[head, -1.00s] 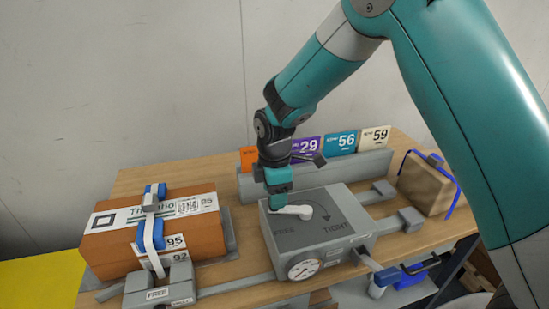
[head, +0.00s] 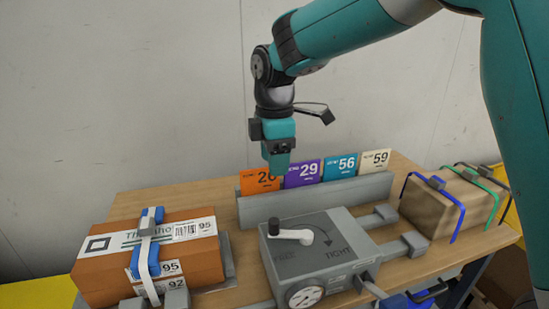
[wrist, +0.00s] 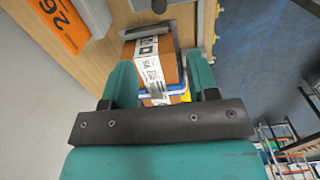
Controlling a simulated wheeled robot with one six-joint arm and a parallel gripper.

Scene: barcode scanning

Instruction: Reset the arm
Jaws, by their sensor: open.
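The grey device (head: 320,255) with a white lever (head: 290,235), a FREE-TIGHT dial and a gauge (head: 305,296) stands below and in front of my gripper, untouched.
A strapped brown box (head: 150,255) with labels is at the left. A tan box (head: 448,200) with blue and green straps is at the right. Orange (head: 260,180), purple (head: 304,172), blue (head: 341,166) and cream (head: 375,161) cards stand in a grey holder (head: 330,196).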

